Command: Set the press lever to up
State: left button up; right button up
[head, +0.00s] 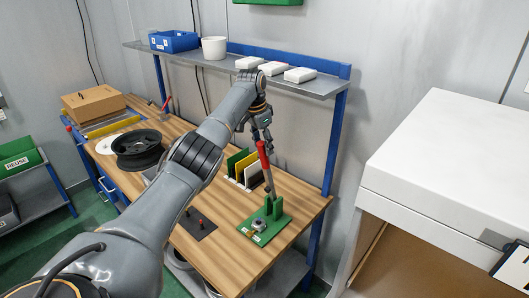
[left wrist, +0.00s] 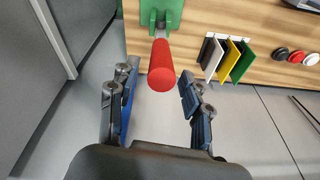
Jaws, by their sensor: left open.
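The press is a green base (head: 264,228) at the right end of the wooden bench, with green uprights and a lever with a red handle (head: 264,156). The lever points up, tilted slightly to the left in the head view. My left gripper (head: 262,139) is at the top of the red handle. In the left wrist view, the red handle (left wrist: 161,68) points toward the camera, between and just beyond the open fingers of my left gripper (left wrist: 158,103). The green press bracket (left wrist: 154,14) shows behind it. Contact with the handle cannot be told. My right gripper is not in view.
A rack with green, yellow and dark plates (head: 243,169) stands close left of the lever. A shelf (head: 310,86) with white boxes hangs above the bench. A black wheel rim (head: 137,146) lies further left. A white-topped cabinet (head: 450,170) stands at right.

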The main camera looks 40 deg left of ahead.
pick_arm(q)
jog(key=v, duration=0.7)
jog(key=shift+r, duration=0.25)
